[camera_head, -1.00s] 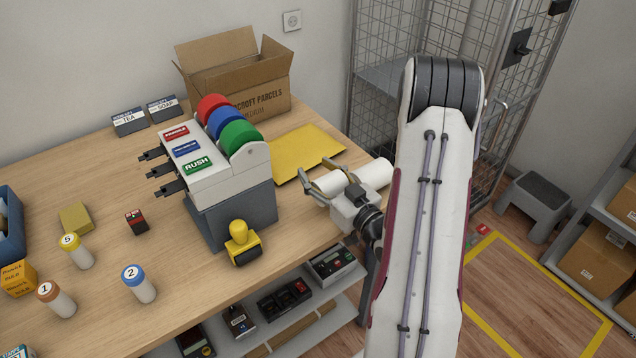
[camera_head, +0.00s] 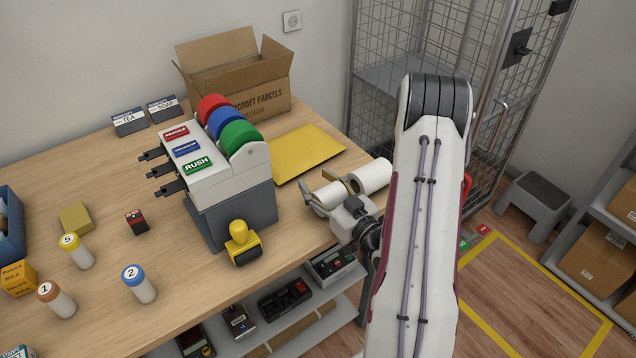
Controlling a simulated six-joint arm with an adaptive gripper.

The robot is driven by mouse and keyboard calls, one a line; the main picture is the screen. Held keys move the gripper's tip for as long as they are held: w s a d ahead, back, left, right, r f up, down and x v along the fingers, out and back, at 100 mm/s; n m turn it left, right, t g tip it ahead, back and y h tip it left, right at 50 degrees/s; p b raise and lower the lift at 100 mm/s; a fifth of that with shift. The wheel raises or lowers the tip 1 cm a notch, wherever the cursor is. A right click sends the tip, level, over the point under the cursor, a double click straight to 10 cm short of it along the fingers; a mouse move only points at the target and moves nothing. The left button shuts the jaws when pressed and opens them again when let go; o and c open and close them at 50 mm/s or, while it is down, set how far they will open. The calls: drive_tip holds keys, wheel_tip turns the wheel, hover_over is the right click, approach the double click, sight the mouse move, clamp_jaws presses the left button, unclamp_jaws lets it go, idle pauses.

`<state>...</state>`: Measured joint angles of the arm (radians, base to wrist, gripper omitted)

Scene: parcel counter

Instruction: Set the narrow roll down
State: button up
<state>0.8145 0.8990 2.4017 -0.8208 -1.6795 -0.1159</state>
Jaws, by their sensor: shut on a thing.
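The narrow white roll (camera_head: 331,194) is between the fingers of my gripper (camera_head: 332,193), near the right edge of the counter (camera_head: 292,222). The gripper is shut on it. The roll lies on its side and is low over the wood; I cannot tell whether it touches. A second, wider white roll (camera_head: 374,176) lies just behind and to the right of the gripper, close to the far finger. My wrist hides part of the counter edge there.
A yellow envelope (camera_head: 307,153) lies behind the gripper. A tape dispenser (camera_head: 232,200) with coloured rolls stands to the left, with a yellow-handled stamp (camera_head: 241,240) in front. An open carton (camera_head: 240,85) is at the back. Bare wood lies between dispenser and gripper.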

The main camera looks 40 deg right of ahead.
sight(337, 204)
drive_tip(key=shift+f, duration=0.3)
drive_tip(key=o, duration=1.3)
drive_tip(key=shift+s, duration=0.2)
drive_tip(key=shift+s, duration=3.7)
